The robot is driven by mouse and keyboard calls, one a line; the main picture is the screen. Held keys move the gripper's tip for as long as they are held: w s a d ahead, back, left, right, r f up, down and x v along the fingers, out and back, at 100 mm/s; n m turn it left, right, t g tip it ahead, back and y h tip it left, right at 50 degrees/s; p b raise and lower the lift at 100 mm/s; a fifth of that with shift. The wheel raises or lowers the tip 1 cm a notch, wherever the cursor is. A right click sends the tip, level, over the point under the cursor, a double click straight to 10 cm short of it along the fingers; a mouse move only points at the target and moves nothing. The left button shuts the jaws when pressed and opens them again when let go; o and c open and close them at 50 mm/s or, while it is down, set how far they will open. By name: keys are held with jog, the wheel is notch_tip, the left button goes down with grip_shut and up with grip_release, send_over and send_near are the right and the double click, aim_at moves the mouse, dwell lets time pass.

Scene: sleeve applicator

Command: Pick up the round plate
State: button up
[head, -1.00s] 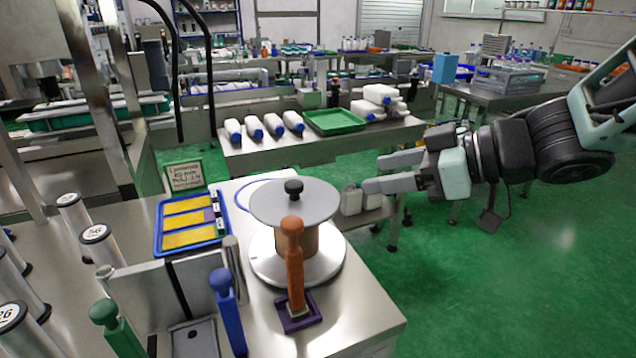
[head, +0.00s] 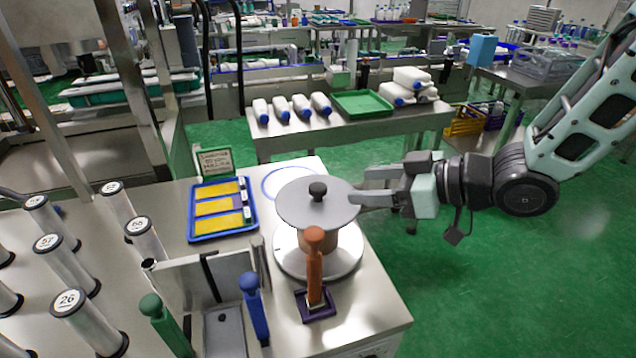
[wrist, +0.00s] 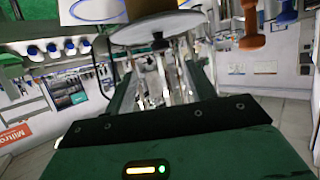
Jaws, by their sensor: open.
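The round plate (head: 295,212) is a light grey disc with a black knob (head: 318,191) at its centre. It lies level on a brown roll (head: 318,238) above a wider white disc (head: 290,262) on the steel table. My gripper (head: 358,186) is open and empty at the plate's right edge, with its fingers pointing left. I cannot tell whether the fingertips touch the rim.
An orange-handled tool (head: 314,265) stands in front of the plate, with blue (head: 254,305) and green (head: 160,318) handles to its left. A blue tray (head: 222,238) with yellow pads lies left. A steel table (head: 300,145) stands behind. The floor right of my table is clear.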

aim_at(324, 188)
jog(key=x, duration=0.2)
jog(key=p+x, duration=0.1)
jog(key=x, duration=0.2)
jog(key=shift+s+f, duration=0.2)
jog(key=shift+p+x, duration=0.8)
jog(key=shift+x, duration=2.1)
jog(key=shift+r, duration=0.15)
jog(key=shift+c, duration=0.3)
jog(key=c, duration=1.1)
